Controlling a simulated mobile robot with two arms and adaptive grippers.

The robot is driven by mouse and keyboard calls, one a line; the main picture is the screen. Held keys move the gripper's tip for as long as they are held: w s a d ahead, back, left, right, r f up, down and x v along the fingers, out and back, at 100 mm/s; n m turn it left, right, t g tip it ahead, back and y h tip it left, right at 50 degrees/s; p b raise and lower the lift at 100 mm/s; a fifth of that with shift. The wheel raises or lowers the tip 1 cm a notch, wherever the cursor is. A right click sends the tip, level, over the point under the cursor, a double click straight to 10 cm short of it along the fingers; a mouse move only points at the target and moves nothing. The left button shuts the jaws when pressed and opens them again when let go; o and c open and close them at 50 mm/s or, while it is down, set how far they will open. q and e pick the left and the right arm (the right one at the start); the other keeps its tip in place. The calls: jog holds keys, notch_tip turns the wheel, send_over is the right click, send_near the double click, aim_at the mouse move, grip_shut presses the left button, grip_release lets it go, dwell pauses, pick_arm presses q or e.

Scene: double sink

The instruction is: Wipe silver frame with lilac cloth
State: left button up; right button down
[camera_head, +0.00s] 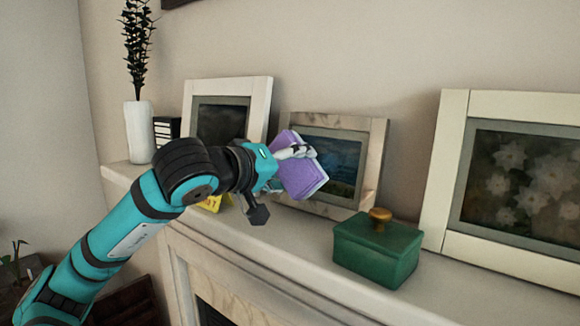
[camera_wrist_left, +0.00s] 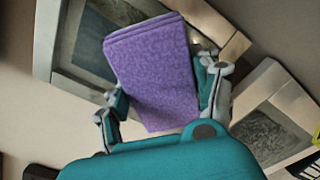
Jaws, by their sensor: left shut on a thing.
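The lilac cloth (camera_head: 302,180) is a folded pad held in my left gripper (camera_head: 297,152). The fingers are shut on it, one on each side in the left wrist view, where the cloth (camera_wrist_left: 153,70) fills the middle. The silver frame (camera_head: 375,160) leans on the wall in the middle of the mantel, with a bluish picture. The cloth and gripper are in front of its left part and hide some of it. I cannot tell whether the cloth touches it. A pale frame (camera_wrist_left: 45,40) shows behind the cloth in the left wrist view. My right gripper is out of view.
A green box (camera_head: 375,255) with a gold knob stands on the mantel, right of the gripper. White frames stand left (camera_head: 262,105) and right (camera_head: 435,180). A white vase (camera_head: 139,133) and dark books (camera_head: 166,130) are at far left. A yellow item (camera_head: 210,204) is partly hidden by my arm.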

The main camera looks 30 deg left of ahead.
pick_arm(q)
jog(key=shift+w+f, duration=0.1)
jog(key=shift+w, duration=0.35)
